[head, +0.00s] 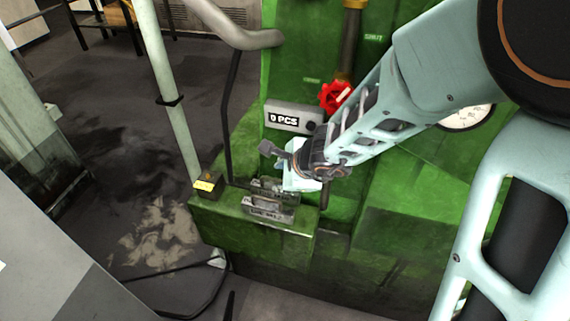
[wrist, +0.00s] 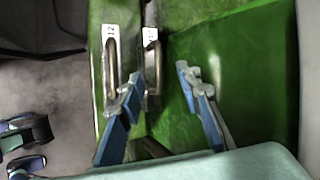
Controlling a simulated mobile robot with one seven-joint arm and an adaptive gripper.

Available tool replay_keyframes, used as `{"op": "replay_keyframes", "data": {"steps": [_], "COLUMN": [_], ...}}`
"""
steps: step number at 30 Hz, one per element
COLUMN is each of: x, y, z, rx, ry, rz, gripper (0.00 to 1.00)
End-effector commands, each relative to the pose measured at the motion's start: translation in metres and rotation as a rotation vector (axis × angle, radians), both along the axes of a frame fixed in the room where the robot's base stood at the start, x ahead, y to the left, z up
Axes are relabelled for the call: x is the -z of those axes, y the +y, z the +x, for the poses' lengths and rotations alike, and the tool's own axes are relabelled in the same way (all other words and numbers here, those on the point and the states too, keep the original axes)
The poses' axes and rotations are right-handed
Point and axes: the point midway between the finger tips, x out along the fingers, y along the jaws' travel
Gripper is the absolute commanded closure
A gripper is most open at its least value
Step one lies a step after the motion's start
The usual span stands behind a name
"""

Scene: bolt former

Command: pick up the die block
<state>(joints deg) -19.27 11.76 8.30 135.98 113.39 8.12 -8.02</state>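Two grey metal blocks with white labels lie side by side on the green machine's ledge; I cannot tell which is the die block. In the head view, the nearer block (head: 268,208) is by the ledge's front and the farther block (head: 272,187) is just behind it. In the wrist view, they are the left block (wrist: 111,70) and the right block (wrist: 153,70), both upright in the picture. My gripper (head: 274,155) is above and behind them in the head view. In the wrist view my gripper (wrist: 160,78) is open, its blue-padded fingers apart with nothing held.
The green machine (head: 405,220) fills the centre. A counter box (head: 290,117) reading "0 PCS", a red valve wheel (head: 334,97) and a pale post (head: 172,105) stand around the ledge. A small yellow-labelled box (head: 207,185) sits at the ledge's left corner.

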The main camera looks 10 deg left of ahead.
Motion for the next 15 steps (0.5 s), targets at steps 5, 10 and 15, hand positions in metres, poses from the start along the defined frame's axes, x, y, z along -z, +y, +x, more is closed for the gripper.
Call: {"op": "replay_keyframes", "data": {"steps": [5, 10, 15], "x": [0.026, 0.03, 0.029], "y": [0.01, 0.014, 0.013], "z": [0.009, 0.013, 0.013], "rx": [0.001, 0.0, 0.001], "ry": [0.001, 0.0, -0.001], "rz": [0.0, 0.0, -0.001], "gripper": [0.68, 0.68, 0.68]}}
